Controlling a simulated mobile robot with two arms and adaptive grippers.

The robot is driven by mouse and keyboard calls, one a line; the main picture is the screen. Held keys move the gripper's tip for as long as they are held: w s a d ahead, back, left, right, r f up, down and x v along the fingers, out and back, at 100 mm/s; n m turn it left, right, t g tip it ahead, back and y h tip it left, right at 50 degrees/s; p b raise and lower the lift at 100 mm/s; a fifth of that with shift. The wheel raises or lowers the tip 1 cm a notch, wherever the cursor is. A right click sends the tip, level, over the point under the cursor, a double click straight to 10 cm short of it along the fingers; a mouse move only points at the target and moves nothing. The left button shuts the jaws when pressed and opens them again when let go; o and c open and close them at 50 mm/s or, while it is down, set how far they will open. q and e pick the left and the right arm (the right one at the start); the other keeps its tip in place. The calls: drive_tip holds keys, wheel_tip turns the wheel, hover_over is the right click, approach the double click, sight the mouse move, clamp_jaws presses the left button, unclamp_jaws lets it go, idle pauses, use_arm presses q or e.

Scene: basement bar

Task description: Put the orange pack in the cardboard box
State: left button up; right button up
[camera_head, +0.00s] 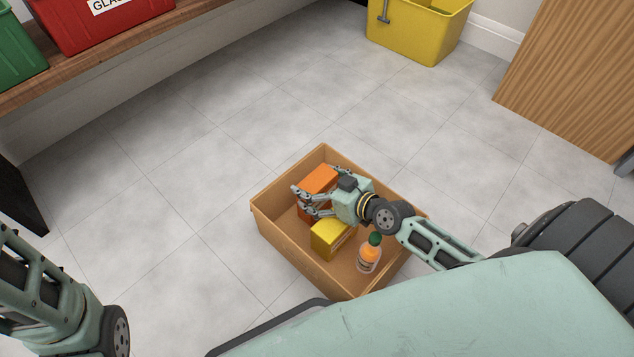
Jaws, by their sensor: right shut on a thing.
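The cardboard box (276,226) stands open on the floor in front of me. My right gripper (307,200) is over the far part of the box, shut on the orange pack (318,180). The pack is within the outline of the box, near its far corner; I cannot tell if it touches the bottom. The gripper's fingers hide part of it. Of my left arm, only links (50,300) show at the lower left; its gripper is out of view.
A yellow pack (332,239) and an orange bottle with a green cap (369,255) are in the box. A yellow bucket (418,28) stands at the back. A wooden shelf (130,42) holds red and green bins at the upper left. The floor around the box is clear.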

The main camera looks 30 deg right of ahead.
drive_tip(key=o, duration=1.6)
drive_tip(key=shift+o, duration=0.2)
drive_tip(key=shift+r, duration=0.1)
